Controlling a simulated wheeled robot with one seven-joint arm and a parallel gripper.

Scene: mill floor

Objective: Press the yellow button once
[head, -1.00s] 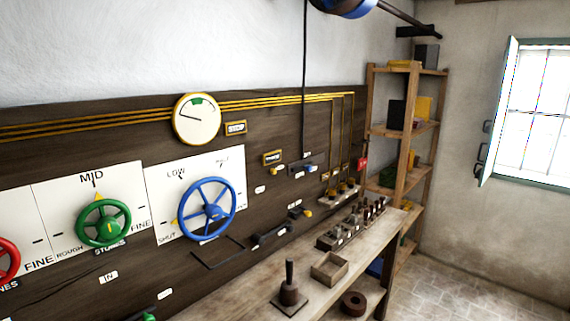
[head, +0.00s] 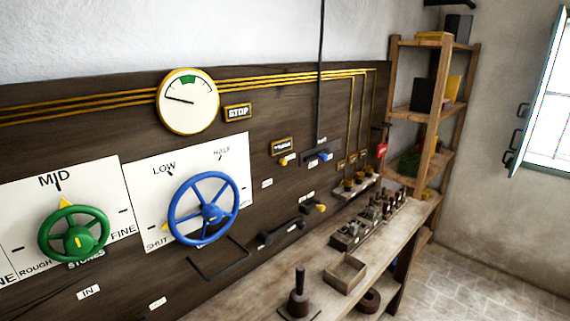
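I cannot tell for sure which yellow piece is the button. A small yellow piece (head: 283,161) sits on the dark wall panel (head: 225,155) under a yellow-framed label. Another yellow tip (head: 321,208) is lower on the panel, at the end of a dark fitting. Several yellow-gold round pieces (head: 349,184) stand on a small pale shelf below the vertical pipes. All are small in the head view, and their exact shape is unclear. My gripper is not in view.
A green handwheel (head: 74,234), a blue handwheel (head: 203,208) and a gauge (head: 188,101) are on the panel. A wooden bench (head: 325,257) runs below it with an open box (head: 345,272) and several small items. Shelves (head: 425,120) stand behind. Floor shows at right.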

